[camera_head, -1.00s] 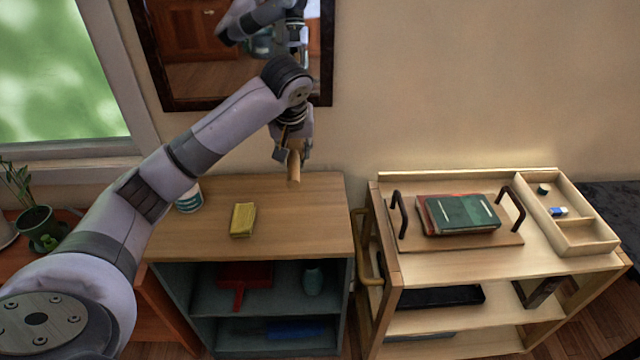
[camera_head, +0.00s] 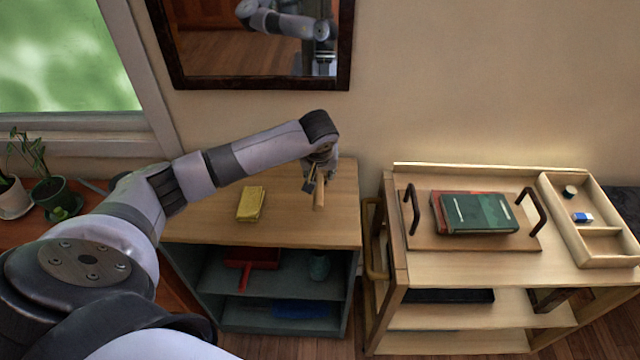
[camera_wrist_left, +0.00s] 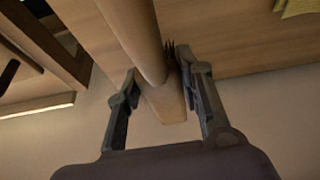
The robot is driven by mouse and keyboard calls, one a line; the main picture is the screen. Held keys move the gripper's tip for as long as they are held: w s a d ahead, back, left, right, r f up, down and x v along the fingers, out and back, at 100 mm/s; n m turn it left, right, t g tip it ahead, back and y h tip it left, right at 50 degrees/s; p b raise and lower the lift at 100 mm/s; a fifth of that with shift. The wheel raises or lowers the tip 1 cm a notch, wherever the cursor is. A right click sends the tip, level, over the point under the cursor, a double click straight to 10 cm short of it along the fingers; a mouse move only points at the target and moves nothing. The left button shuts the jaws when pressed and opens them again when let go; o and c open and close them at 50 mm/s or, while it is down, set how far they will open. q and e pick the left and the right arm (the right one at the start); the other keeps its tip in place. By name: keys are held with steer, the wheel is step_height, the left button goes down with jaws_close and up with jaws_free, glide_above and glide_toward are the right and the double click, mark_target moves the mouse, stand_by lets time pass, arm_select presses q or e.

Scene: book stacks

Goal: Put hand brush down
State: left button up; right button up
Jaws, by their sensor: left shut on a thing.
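The hand brush (camera_head: 319,194) shows as a light wooden handle in the head view. My left gripper (camera_head: 314,184) is shut on it, over the right part of the wooden top of the grey cabinet (camera_head: 285,232). In the left wrist view the brush's wooden body (camera_wrist_left: 137,35) runs between the two fingers (camera_wrist_left: 160,95), with a few dark bristles beside it. The head view does not settle whether the brush touches the top. My right gripper is not in view.
A yellow folded cloth or sponge (camera_head: 251,204) lies left on the cabinet top. A red dustpan (camera_head: 250,257) is on the shelf below. To the right stands a wooden cart (camera_head: 440,262) with a tray of books (camera_head: 477,213). A framed mirror (camera_head: 255,45) hangs behind.

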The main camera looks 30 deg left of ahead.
arm_select(q)
steer(key=shift+f, duration=0.3)
step_height(320, 180, down, 4)
steer(key=shift+r, duration=0.25)
steer(key=shift+f, duration=0.25)
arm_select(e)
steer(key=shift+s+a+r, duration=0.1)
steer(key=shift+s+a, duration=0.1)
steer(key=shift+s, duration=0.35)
arm_select(q)
steer(key=shift+f, duration=0.1)
steer(key=o, duration=1)
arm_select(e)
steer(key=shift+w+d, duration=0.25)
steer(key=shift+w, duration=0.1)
